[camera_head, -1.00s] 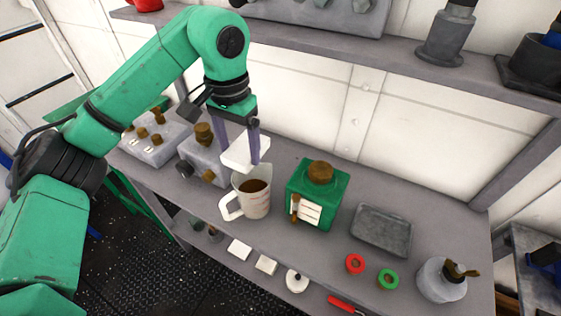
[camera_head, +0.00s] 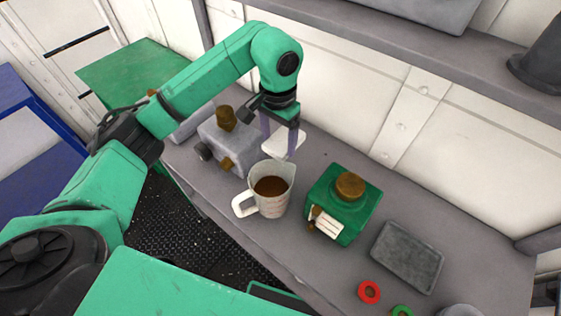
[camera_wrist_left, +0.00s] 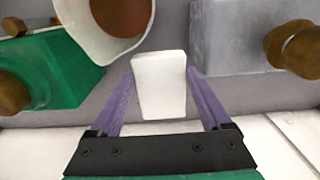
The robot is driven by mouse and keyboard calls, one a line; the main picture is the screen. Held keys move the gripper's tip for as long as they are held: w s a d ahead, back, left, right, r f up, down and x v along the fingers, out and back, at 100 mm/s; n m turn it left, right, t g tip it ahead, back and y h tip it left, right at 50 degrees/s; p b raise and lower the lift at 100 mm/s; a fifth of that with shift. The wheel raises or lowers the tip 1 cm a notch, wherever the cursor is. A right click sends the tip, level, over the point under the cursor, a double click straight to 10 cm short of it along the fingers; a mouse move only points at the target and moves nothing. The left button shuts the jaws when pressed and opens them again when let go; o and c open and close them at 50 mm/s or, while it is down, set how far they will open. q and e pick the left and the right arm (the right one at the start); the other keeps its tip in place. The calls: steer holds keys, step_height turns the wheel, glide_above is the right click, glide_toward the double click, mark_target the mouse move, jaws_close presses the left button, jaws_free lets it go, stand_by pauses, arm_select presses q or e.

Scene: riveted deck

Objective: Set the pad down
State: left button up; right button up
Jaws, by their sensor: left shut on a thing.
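The white pad (camera_head: 283,143) is held between the two purple fingers of my left gripper (camera_head: 281,140), behind the jug and close to the grey box. It also shows in the left wrist view (camera_wrist_left: 160,84), with a finger against each side. My left gripper is shut on it. I cannot tell whether the pad touches the bench top (camera_head: 262,254). My right gripper is not in view.
A jug of brown liquid (camera_head: 276,208) stands just in front of the pad. A grey box with brown knobs (camera_head: 232,150) is to the left. A green box (camera_head: 341,204) and a grey tray (camera_head: 408,256) are to the right. Bare bench lies behind the green box.

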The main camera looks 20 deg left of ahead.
arm_select(q)
step_height(320, 180, down, 10)
steer(key=shift+s+r+p, duration=0.1)
steer(key=shift+r+p, duration=0.05)
steer(key=shift+p, duration=1.1)
steer(key=shift+f, duration=0.2)
steer(key=shift+f+b, duration=0.15)
steer(key=shift+b, duration=0.15)
steer(key=o, duration=1.2)
steer(key=shift+c, duration=0.2)
